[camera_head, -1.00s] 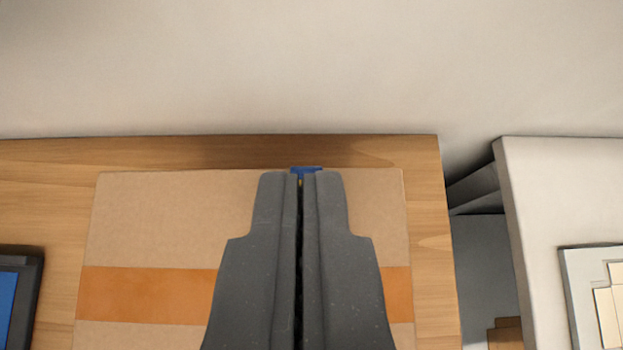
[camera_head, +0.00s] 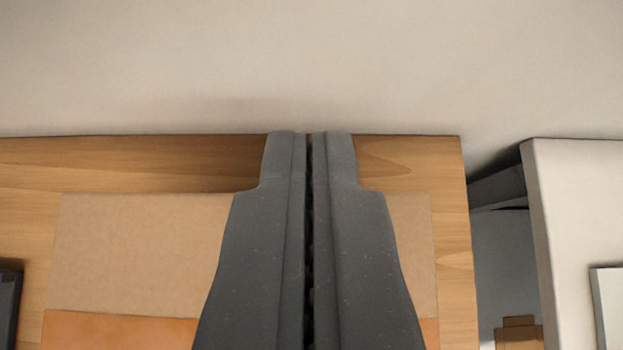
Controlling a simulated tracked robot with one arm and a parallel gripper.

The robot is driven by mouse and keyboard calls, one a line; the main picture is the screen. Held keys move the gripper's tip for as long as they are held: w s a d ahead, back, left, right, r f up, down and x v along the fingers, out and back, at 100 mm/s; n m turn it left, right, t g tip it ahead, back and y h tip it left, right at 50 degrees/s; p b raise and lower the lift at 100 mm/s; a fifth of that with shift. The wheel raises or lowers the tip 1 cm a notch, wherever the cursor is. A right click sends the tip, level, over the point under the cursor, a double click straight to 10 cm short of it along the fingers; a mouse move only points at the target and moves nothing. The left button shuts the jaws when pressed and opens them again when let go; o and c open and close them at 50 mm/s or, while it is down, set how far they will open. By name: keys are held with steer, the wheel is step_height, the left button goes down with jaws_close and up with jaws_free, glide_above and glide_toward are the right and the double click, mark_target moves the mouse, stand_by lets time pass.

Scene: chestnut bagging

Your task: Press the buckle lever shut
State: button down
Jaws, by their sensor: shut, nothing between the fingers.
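My gripper (camera_head: 309,135) is shut and empty in the middle of the picture, its fingers pointing up and away over a tan mat (camera_head: 140,245). The fingertips show against the far edge of the wooden table (camera_head: 130,163). An orange band (camera_head: 120,329) crosses the mat on both sides of my fingers. The buckle lever does not show; my fingers cover the middle of the mat's far edge, so I cannot tell its state.
A dark-framed object (camera_head: 9,305) is cut off at the left edge. A pale table (camera_head: 565,220) with a light tray (camera_head: 608,305) stands at the right, across a gap from the wooden table. A brown box (camera_head: 518,333) lies low in that gap. A plain wall rises behind.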

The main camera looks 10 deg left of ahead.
steer(key=shift+s+f, duration=0.15)
steer(key=shift+f, duration=2.15)
